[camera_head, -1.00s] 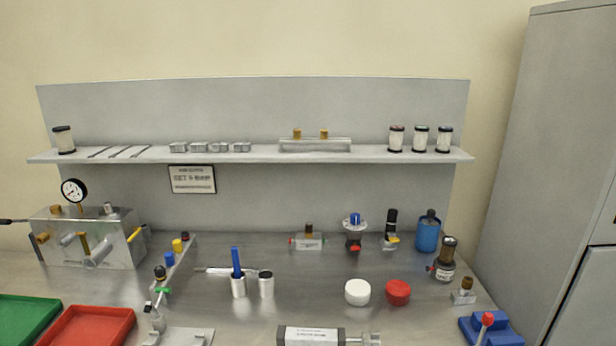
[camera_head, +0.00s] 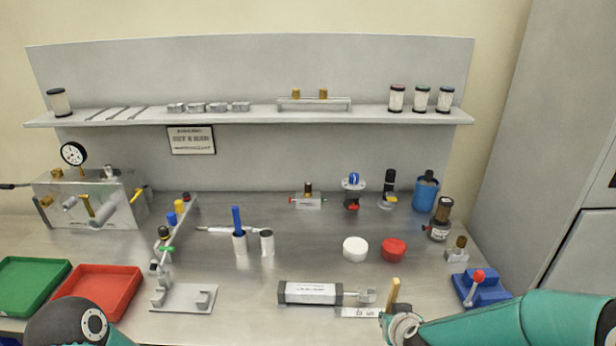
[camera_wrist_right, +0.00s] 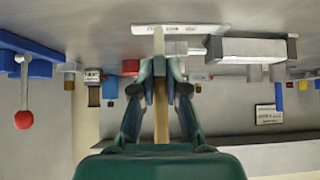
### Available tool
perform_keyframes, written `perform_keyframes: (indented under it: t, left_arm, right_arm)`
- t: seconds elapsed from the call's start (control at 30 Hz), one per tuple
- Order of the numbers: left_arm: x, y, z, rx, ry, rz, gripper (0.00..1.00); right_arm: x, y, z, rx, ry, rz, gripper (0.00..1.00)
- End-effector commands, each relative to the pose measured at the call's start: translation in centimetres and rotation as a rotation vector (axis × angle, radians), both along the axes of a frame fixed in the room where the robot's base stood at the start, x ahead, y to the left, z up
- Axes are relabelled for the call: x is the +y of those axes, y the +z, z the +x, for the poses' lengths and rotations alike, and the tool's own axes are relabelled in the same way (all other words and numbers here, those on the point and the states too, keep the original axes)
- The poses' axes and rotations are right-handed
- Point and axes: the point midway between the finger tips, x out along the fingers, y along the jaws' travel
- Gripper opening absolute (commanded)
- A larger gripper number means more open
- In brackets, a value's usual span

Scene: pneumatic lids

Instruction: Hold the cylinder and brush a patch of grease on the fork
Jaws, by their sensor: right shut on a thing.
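The grey cylinder (camera_head: 310,292) with a white label lies on the bench at front centre, its fork (camera_head: 367,296) pointing right. The cylinder also shows in the right wrist view (camera_wrist_right: 258,47). My right gripper (camera_head: 398,318) is at the front, right of the fork and apart from it. In the right wrist view my right gripper (camera_wrist_right: 160,75) is shut on a slim wooden-coloured stick (camera_wrist_right: 159,115), probably the brush; it stands up in the head view (camera_head: 393,293). I cannot make out its bristles or any grease. My left gripper is out of view; only part of that arm shows at lower left.
A small labelled plate (camera_head: 360,312) lies by the fork. White (camera_head: 355,250) and red (camera_head: 393,251) round tubs stand behind. A blue block with a red-knobbed lever (camera_head: 482,288) is at right. A stand (camera_head: 184,298) and a red tray (camera_head: 100,292) are at left.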

Motion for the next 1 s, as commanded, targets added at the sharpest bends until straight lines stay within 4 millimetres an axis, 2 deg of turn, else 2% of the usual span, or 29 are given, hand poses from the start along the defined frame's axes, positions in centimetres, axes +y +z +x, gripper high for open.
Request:
perform_keyframes:
  t: [0.03, 0.4, 0.8, 1.0]
  left_arm:
    - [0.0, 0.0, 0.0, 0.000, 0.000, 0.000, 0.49]
    - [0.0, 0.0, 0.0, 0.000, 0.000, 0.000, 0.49]
    - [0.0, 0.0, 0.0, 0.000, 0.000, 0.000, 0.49]
    - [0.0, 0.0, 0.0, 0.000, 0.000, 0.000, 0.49]
  right_arm:
    - [0.4, 0.9, 1.0, -0.007, 0.001, 0.004, 0.00]
    - [1.8, 4.5, 5.5, -0.005, -0.001, 0.004, 0.00]
    - [3.1, 7.7, 9.5, -0.004, -0.001, 0.004, 0.00]
    - [3.4, 8.8, 10.7, -0.003, -0.001, 0.002, 0.00]
